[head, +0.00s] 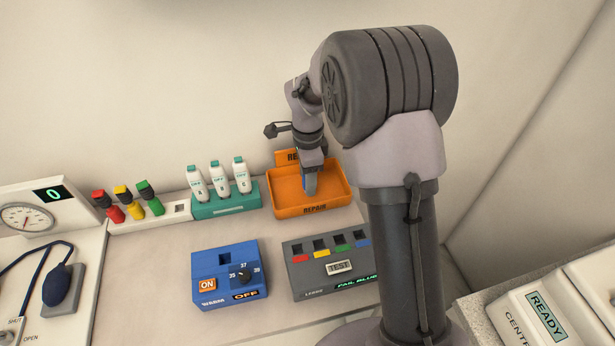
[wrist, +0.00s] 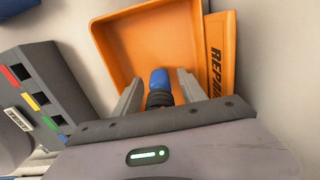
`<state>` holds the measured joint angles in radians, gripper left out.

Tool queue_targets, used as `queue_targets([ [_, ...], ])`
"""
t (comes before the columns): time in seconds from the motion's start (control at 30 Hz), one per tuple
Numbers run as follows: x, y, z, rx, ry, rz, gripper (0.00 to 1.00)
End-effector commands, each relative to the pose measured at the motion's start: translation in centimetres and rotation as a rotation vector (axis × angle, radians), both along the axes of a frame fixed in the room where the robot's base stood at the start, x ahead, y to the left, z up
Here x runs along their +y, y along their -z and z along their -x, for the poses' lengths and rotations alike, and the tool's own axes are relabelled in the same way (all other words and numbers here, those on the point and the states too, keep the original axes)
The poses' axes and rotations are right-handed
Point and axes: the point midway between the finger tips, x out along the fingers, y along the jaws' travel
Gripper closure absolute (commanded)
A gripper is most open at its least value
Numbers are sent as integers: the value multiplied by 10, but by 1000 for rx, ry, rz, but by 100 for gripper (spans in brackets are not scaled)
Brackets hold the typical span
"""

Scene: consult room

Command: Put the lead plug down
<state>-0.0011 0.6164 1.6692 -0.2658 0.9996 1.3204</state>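The lead plug, blue with a black boot, is in the orange REPAIR tray (head: 338,208). In the wrist view the plug (wrist: 160,80) stands between my fingers, blue end pointing away from my palm, inside the tray (wrist: 120,50). My gripper (head: 311,185) points down into the tray. In the wrist view my gripper (wrist: 161,88) looks open, with a narrow gap on each side of the plug. The plug's contact with the tray floor is hidden.
A teal holder (head: 227,206) with three white devices stands left of the tray. A grey tester (head: 330,268) and a blue warmer (head: 229,275) stand in front. Red, yellow and green plugs (head: 128,203) sit in a white rack further left. The wall is close behind the tray.

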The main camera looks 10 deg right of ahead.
Motion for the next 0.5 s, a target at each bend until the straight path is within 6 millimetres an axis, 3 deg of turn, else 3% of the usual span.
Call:
queue_targets([
  [0.17,0,-8,0,-1,0,0,51],
  [0.5,0,-99,0,-2,1,0,51],
])
